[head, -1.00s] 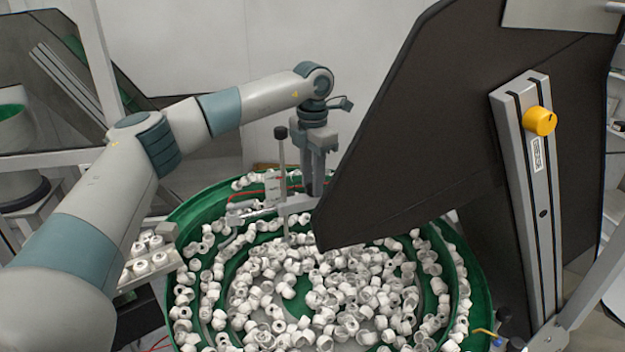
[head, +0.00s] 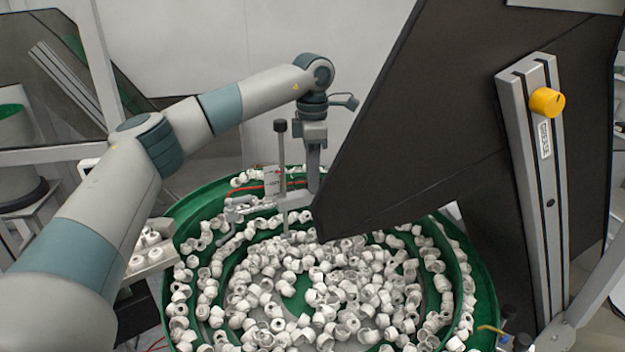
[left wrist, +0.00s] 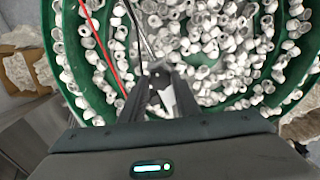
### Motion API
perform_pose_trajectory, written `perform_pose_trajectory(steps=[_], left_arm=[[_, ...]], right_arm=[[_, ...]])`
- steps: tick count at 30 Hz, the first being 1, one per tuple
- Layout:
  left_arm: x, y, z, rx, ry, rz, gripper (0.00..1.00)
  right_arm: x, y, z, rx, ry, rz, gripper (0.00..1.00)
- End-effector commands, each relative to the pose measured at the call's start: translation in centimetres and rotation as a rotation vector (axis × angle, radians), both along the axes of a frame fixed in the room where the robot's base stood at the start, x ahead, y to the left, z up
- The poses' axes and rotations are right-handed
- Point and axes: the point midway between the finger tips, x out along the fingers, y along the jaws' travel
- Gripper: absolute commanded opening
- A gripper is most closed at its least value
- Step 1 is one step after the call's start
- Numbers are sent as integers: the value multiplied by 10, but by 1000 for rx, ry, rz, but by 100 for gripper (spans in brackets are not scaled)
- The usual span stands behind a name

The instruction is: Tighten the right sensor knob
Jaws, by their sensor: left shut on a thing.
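My left gripper (head: 313,182) points straight down over the far side of the bowl, beside the sensor bracket (head: 292,202). It is shut on the right sensor knob, which the fingers and the dark panel hide in the head view. In the left wrist view the gripper's fingers (left wrist: 160,85) are close together around a small part, too small to make out. The other sensor knob (head: 280,126), black, stands free on top of a thin upright rod to the left of my gripper. My right gripper is not in view.
The green bowl (head: 185,222) is full of white caps. A large dark panel (head: 415,130) slants close by on the right of my gripper. A yellow knob (head: 547,101) sits on a metal rail (head: 540,190). Red and black cables (left wrist: 101,45) run beside the fingers.

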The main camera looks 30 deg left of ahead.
Motion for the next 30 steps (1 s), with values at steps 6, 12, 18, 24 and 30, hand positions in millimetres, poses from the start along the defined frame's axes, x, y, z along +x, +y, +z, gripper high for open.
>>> perform_pose_trajectory(steps=[6, 12, 18, 24, 30], left_arm=[[1, 0, 0, -1, -4, -205, 6], [1, 0, 1, 0, -4, -378, 6], [1, 0, 1, -1, -4, -503, 6], [1, 0, 2, -1, -4, -570, 6], [1, -1, 2, -1, -5, -589, 6]], right_arm=[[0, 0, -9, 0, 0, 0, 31], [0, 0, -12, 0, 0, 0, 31], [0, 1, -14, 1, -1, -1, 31], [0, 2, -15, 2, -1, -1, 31], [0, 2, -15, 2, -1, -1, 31]])
